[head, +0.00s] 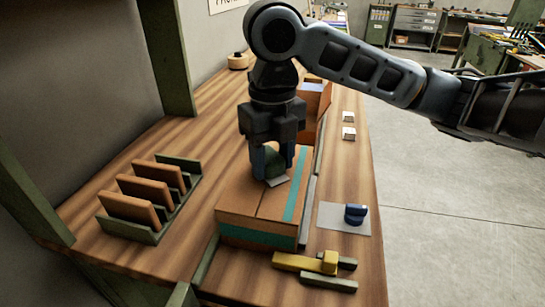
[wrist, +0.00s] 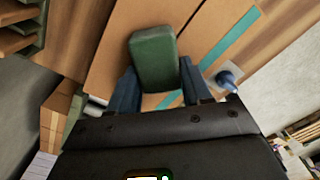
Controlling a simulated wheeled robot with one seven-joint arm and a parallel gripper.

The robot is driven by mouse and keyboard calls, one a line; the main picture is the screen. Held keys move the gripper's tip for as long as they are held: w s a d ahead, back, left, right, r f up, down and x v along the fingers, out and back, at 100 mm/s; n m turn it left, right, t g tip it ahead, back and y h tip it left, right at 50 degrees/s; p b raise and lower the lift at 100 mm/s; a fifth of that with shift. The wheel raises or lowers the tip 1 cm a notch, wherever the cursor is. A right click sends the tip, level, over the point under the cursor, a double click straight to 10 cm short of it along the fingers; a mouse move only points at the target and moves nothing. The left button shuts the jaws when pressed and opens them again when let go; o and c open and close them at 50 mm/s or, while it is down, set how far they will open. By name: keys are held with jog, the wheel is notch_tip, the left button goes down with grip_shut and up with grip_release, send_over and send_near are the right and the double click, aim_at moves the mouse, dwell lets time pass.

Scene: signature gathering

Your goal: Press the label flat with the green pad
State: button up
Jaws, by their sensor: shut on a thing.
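My gripper (head: 271,162) points down over the closed cardboard box (head: 240,199) and is shut on the green pad (head: 274,167). In the wrist view the green pad (wrist: 154,58) sits between the two blue-grey fingers and hides what lies under it. A small pale patch, seemingly the label (head: 278,181), shows on the box top at the pad's near edge. The pad is at or very close to the box top; I cannot tell whether it touches. Teal tape (head: 296,184) runs along the box's right side and around its front.
A rack with brown dividers (head: 150,195) stands left of the box. A yellow tool (head: 308,262) lies in front. A blue-handled stamp (head: 355,214) rests on a pale sheet (head: 330,217) at right. Another open box (head: 310,103) stands behind. Two small white blocks (head: 348,125) lie near the right edge.

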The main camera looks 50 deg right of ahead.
jog(key=shift+r+p, duration=2.65)
jog(key=shift+r, duration=0.9)
